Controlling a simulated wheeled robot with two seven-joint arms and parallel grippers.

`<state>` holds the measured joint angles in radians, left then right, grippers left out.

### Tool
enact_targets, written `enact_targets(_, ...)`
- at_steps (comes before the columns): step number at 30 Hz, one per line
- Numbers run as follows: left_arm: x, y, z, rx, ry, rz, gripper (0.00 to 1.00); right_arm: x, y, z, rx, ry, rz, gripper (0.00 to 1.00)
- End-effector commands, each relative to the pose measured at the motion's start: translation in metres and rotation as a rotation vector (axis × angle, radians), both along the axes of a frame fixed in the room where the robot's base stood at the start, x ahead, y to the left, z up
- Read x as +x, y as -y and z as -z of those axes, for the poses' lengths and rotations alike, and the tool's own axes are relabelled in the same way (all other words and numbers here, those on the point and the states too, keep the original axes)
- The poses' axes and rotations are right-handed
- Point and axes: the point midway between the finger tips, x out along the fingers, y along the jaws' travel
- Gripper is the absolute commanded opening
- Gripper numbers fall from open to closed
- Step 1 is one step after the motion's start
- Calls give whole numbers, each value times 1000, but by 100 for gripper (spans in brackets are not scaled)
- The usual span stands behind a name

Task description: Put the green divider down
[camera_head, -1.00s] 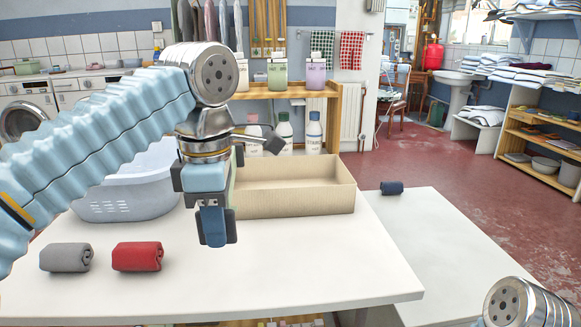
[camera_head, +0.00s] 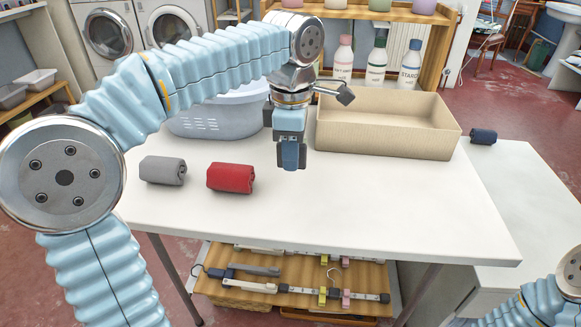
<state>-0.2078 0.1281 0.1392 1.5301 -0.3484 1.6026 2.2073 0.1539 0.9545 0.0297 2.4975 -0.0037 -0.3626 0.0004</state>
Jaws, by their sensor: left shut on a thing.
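My right gripper is out of view; only part of my right arm shows at the lower right.
A red roll (camera_head: 231,178) and a grey roll (camera_head: 162,170) lie on the white table (camera_head: 370,205). A blue-grey basket (camera_head: 215,118) stands behind them. A dark blue roll (camera_head: 483,136) lies on the side table at right. The table's front right is clear. Hangers lie on the shelf below.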

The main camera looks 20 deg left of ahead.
Motion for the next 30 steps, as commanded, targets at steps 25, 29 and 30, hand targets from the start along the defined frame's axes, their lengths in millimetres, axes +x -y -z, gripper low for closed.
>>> enact_targets(25,14,-8,52,0,0,1,30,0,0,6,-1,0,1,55)
enact_targets(29,14,-8,52,0,0,1,42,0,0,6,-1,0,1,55)
enact_targets(30,14,-8,52,0,0,1,42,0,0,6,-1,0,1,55)
